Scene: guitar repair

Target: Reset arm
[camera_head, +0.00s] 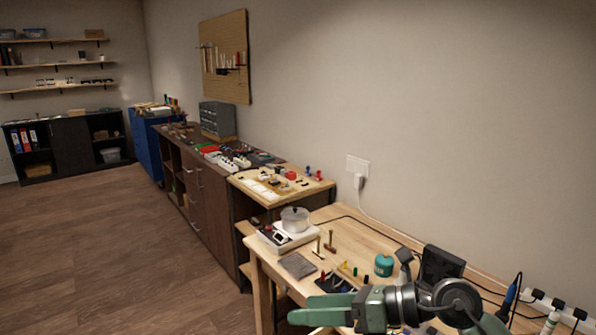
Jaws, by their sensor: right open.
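My right gripper (299,309) is at the bottom of the head view, its arm coming in from the lower right. Its green fingers point left and are spread apart, with nothing seen between them. It is over the front of the light wooden workbench (268,268). The lower finger is partly cut off by the frame's bottom edge. My left gripper is out of view.
The bench holds a pot (294,219) on a white-and-dark appliance, a grey slab (297,265), small tools and a green round container (384,265). Cables and a power strip (560,307) lie at right. Dark cabinets (215,205) line the wall. The wooden floor (110,235) at left is clear.

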